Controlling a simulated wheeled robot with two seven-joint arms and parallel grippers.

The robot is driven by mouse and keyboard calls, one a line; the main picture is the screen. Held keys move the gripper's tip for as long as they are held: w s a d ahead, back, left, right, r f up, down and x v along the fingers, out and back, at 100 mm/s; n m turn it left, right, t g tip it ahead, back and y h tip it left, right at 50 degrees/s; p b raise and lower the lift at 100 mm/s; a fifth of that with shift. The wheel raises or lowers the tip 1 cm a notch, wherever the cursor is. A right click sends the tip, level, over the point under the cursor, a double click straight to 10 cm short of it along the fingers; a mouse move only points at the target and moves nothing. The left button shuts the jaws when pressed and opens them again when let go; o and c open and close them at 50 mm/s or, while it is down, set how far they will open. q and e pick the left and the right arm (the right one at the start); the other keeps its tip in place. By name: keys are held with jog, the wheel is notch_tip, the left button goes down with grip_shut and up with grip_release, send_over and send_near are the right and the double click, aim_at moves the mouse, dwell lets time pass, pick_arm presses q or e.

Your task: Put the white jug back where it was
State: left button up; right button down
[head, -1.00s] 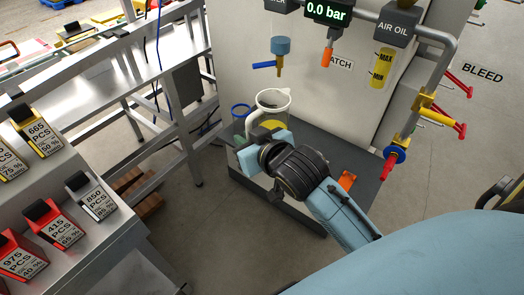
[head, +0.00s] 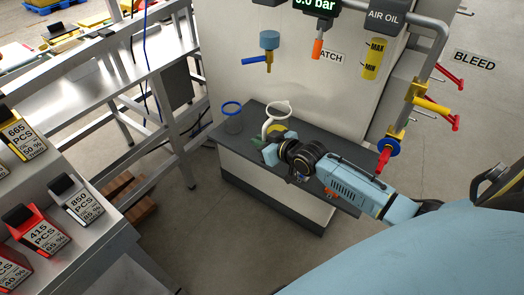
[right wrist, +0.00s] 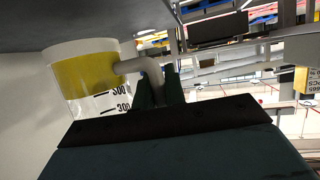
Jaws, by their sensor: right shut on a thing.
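The white jug (head: 271,124) has yellow liquid low inside. It is upright at the dark bench top (head: 205,143), right of a blue-rimmed cup. My right gripper (head: 264,146) is on the near side of the jug. In the right wrist view, which looks upside down, the fingers (right wrist: 160,92) are shut on the handle of the jug (right wrist: 85,75), and its scale marks show. The jug's base is close to the dark surface; I cannot tell whether it touches. My left gripper is not in view.
The clear blue-rimmed cup (head: 233,121) stands left of the jug, with a gap between. The grey cabinet wall is behind, with a blue-handled valve (head: 268,52) above. Red and yellow valves (head: 390,147) are at right.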

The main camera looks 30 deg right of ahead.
jog(key=shift+f+b, duration=0.4)
jog(key=shift+f, duration=1.3)
jog(key=shift+f, duration=0.1)
jog(key=c, duration=1.5)
grip_release()
jog(key=shift+f, duration=0.1)
jog(key=shift+o, duration=0.2)
jog(key=shift+r, duration=0.2)
jog(key=p+v, duration=0.2)
jog(key=v, duration=1)
jog(key=shift+p, duration=0.35)
